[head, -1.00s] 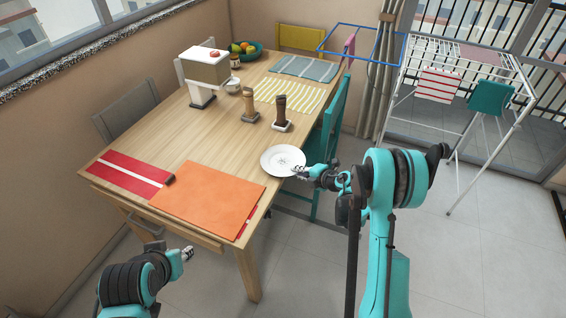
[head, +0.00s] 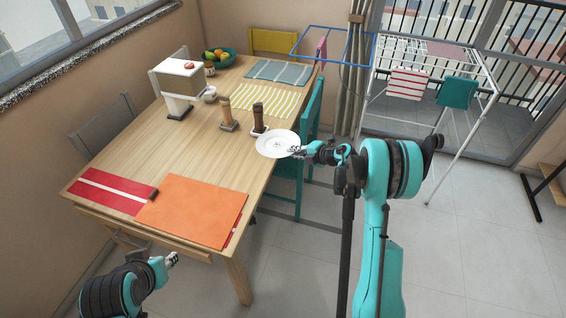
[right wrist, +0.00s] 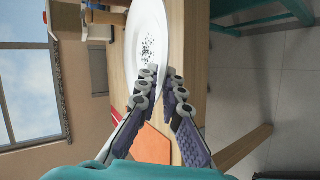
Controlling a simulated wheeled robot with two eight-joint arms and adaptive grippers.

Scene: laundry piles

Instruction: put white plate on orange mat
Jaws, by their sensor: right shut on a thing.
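The white plate (head: 272,143), with dark specks at its centre, is above the right edge of the wooden table. My right gripper (head: 297,150) is shut on its near right rim and holds it up. In the right wrist view the plate (right wrist: 150,35) shows edge-tilted beyond the two fingertips (right wrist: 163,80). The orange mat (head: 192,208) lies flat at the near end of the table, left of and nearer than the plate; part of it shows in the right wrist view (right wrist: 150,145). My left gripper (head: 172,259) is off the table's near edge, its fingers too small to read.
A dark mill (head: 258,118) stands just behind the plate, with a wooden mill (head: 226,115) beside it. A red striped mat (head: 108,190) lies left of the orange mat. A teal chair (head: 313,115) stands at the right side. The table middle (head: 165,150) is clear.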

